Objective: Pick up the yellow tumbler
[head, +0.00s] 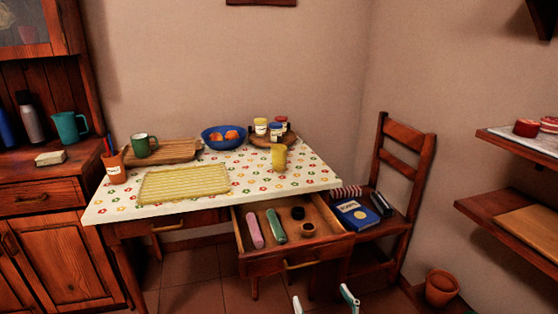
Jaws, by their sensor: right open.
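The yellow tumbler (278,157) stands upright on the right part of the table, in front of a round wooden tray. It is free of any gripper. My right gripper (324,300) shows at the bottom edge of the head view, low in front of the open drawer. Its two light fingertips are spread apart with nothing between them. It is well below and nearer than the tumbler. My left gripper is not in view.
The table (300,177) also carries a yellow mat (185,184), a blue bowl (223,138), jars on the round tray (291,141) and a green mug (144,145). The open drawer (290,260) juts out below the tumbler. A chair (405,150) stands at the right.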

